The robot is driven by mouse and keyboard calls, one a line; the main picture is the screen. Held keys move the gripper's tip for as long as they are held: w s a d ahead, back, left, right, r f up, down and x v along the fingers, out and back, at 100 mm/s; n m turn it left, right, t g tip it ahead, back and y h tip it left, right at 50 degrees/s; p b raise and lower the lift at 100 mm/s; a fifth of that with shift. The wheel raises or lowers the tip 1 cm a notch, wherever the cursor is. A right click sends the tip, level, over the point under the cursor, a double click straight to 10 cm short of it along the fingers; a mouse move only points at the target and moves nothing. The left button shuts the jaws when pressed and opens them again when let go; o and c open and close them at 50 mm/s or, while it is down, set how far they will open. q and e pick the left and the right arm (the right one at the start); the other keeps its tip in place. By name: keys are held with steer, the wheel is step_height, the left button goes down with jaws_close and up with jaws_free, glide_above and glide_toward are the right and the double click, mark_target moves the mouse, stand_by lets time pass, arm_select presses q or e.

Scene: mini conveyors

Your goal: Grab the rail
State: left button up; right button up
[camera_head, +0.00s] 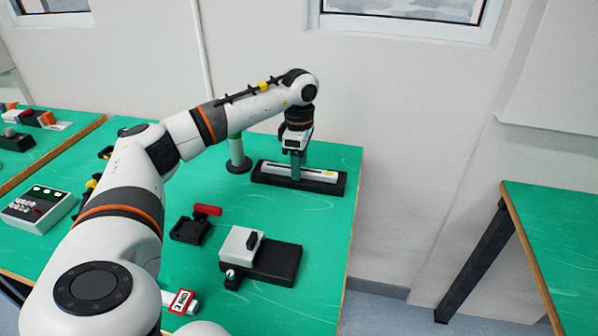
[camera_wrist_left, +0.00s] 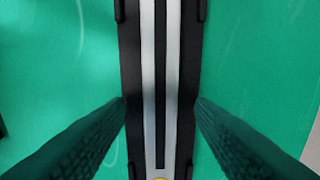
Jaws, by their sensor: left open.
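The rail (camera_head: 318,174) is a long, light grey bar with a dark slot along its top. It lies in a black holder (camera_head: 264,178) at the back of the green table. My left gripper (camera_head: 295,172) points down over the rail, left of its middle. In the left wrist view the rail (camera_wrist_left: 147,60) runs from top to bottom between my two open fingers (camera_wrist_left: 161,103). The fingers stand on either side of the rail and holder, with green showing beyond them. I cannot tell how high the fingertips are. My right gripper is not in view.
A grey-green post (camera_head: 237,150) stands left of the holder. A black block with a white part (camera_head: 272,262), a red-handled device (camera_head: 190,229) and a button box (camera_head: 38,208) sit nearer. The wall is close behind. Another green table (camera_head: 565,235) stands right, across a gap.

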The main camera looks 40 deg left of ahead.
arm_select(q)
steer(key=shift+f, duration=0.35)
jaws_close()
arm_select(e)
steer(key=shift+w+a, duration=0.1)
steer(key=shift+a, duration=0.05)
